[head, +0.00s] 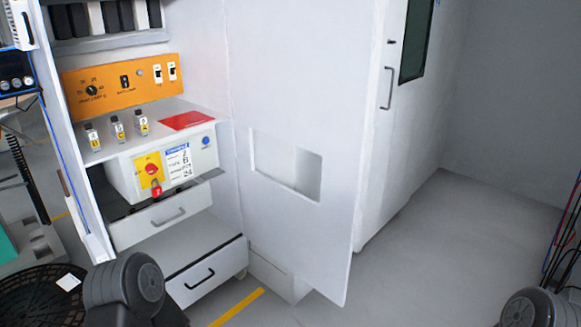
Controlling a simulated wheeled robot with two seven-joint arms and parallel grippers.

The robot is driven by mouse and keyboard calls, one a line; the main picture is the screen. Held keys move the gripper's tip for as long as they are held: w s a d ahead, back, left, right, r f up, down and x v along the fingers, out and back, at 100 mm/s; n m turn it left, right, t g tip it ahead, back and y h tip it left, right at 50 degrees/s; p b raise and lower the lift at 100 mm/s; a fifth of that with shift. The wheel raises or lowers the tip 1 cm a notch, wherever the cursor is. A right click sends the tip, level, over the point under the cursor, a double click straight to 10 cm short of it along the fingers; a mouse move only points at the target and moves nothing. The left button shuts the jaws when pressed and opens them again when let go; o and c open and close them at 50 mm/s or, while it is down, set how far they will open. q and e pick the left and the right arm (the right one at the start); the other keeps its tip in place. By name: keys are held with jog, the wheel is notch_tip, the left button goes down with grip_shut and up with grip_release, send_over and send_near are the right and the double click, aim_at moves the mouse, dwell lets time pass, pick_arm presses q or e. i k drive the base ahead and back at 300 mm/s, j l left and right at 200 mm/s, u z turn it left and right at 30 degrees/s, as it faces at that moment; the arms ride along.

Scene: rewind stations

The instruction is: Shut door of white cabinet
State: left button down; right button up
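The white cabinet (190,118) stands at the left with its front open. Its white door (295,90) is swung wide open to the right and has a rectangular cutout low in the panel. Inside the cabinet are an orange switch panel (75,92), a grey-white box (125,180) with a red knob on a yellow plate, and two white drawers, the upper one (160,220) and the lower one (205,270). Both drawers have handles. Only dark parts of my arms show at the bottom left and bottom right edges; neither gripper is in view.
A white enclosure (412,125) with a vertical handle and dark window stands behind the door's right edge. Grey floor (440,250) is clear to the right. A black mesh basket (40,295) is at the bottom left. Red and blue cables (563,230) hang at the right edge.

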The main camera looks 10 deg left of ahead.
aim_at(301, 71)
jog(key=u, duration=2.35)
jog(key=k+l, duration=0.1)
jog(key=l, duration=0.55)
jog(key=k+l, duration=0.1)
jog(key=l, duration=0.5)
jog(key=k+l, duration=0.15)
jog(key=l, duration=0.5)
jog(key=k+l, duration=0.1)
jog(key=l, duration=0.55)
jog(key=k+l, duration=0.1)
jog(key=l, duration=0.5)
jog(key=k+l, duration=0.1)
jog(key=l, duration=0.55)
jog(key=k+l, duration=0.15)
jog(key=l, duration=0.5)
jog(key=k+l, duration=0.1)
jog(key=l, duration=0.5)
